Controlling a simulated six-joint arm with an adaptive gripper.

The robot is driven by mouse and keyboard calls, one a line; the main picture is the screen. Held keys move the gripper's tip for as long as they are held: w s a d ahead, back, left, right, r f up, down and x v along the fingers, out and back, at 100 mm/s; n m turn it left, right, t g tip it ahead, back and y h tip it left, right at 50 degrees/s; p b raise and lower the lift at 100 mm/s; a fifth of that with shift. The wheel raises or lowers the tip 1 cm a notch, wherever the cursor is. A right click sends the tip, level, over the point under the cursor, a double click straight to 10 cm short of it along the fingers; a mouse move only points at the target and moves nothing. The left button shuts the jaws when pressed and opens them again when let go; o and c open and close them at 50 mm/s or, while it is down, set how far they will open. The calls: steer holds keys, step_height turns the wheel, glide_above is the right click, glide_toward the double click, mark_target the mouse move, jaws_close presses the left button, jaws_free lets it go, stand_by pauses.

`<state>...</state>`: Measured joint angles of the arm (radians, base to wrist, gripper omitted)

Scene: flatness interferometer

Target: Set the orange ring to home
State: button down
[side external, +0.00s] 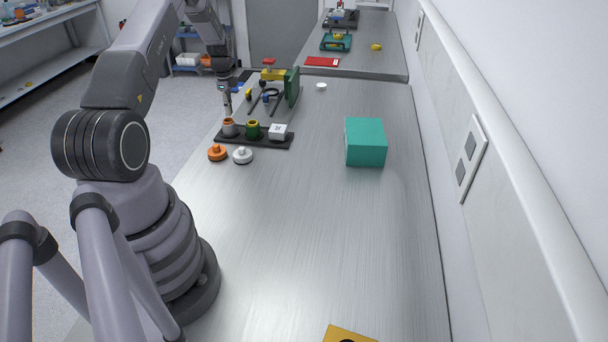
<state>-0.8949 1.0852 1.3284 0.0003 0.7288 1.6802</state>
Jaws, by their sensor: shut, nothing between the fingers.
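My gripper (228,108) points down, its fingertips small and close together, with nothing visible between them. It is just above a small grey cup-shaped piece with an orange ring (229,121) around its top. I cannot tell whether the fingertips touch the ring. The grey piece stands at the left end of a dark tray (266,143). Any mark for home is too small to make out.
A green-and-yellow piece (253,131) and a white block (278,132) share the tray. An orange knob (217,153) and a white knob (242,155) lie in front. A device with a green plate (292,87) stands behind. A teal box (365,143) is right; the bench front is mostly clear.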

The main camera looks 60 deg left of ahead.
mark_target(230, 120)
steer(key=shift+f, duration=0.8)
steer(key=shift+f, duration=0.1)
steer(key=shift+f, duration=1.05)
steer(key=shift+s, duration=0.1)
step_height(230, 120, up, 15)
steer(key=shift+w+a+r, duration=0.2)
steer(key=shift+w+a, duration=0.05)
steer(key=shift+w, duration=0.05)
